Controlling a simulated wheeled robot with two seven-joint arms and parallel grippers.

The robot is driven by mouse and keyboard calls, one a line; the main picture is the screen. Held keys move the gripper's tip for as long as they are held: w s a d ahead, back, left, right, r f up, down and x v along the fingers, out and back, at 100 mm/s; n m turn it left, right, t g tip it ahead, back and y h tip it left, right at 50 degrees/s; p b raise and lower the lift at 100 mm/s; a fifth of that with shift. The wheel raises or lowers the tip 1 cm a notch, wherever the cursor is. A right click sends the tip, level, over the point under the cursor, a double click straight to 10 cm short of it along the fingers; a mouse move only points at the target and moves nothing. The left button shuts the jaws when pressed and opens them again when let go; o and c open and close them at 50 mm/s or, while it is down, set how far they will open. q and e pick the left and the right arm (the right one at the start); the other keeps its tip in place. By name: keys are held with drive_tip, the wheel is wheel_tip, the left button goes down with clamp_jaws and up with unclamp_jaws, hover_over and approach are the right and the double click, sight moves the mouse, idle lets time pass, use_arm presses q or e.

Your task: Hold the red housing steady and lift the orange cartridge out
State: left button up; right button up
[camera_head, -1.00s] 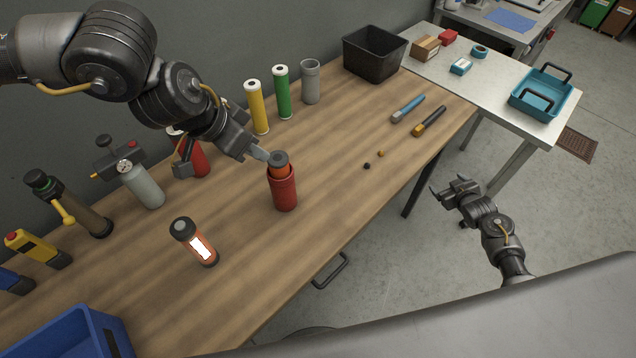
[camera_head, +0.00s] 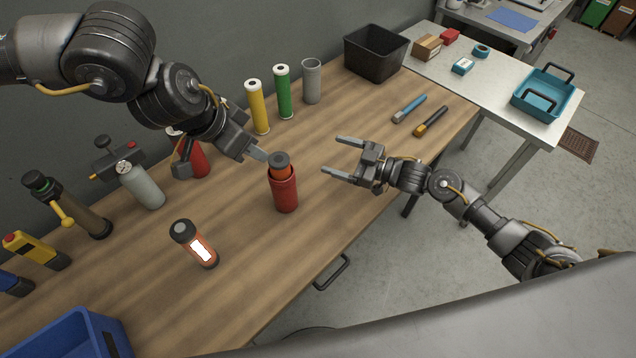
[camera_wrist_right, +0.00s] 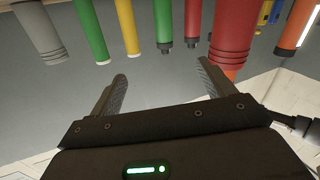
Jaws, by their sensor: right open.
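The red housing (camera_head: 285,193) stands upright near the middle of the wooden workbench. The orange cartridge (camera_head: 281,170), with a dark grey cap, sits in it with its upper part showing above the rim. My left gripper (camera_head: 222,164) is open behind and left of the housing; one fingertip is close to the cartridge's cap, and I cannot tell if it touches. My right gripper (camera_head: 331,155) is open and empty, to the right of the housing, with its fingers pointing towards it. The right wrist view looks upside down and shows the housing (camera_wrist_right: 232,38) beyond the right finger.
A second orange cartridge with a white label (camera_head: 201,246) stands front left. Yellow (camera_head: 258,108), green (camera_head: 283,93) and grey (camera_head: 311,83) tubes stand behind. A black bin (camera_head: 375,55) is at the back. The bench right of the housing is mostly clear.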

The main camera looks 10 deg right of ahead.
sight(275, 180)
drive_tip(key=s+a+n+g+y, duration=0.2)
drive_tip(key=s+a+g+y, duration=0.1)
drive_tip(key=s+a+g, duration=0.3)
drive_tip(key=shift+t, duration=0.7)
drive_tip(key=x, duration=0.7)
drive_tip(key=s+f+x, duration=0.1)
drive_tip(key=x, duration=0.3)
drive_tip(key=shift+a, duration=0.3)
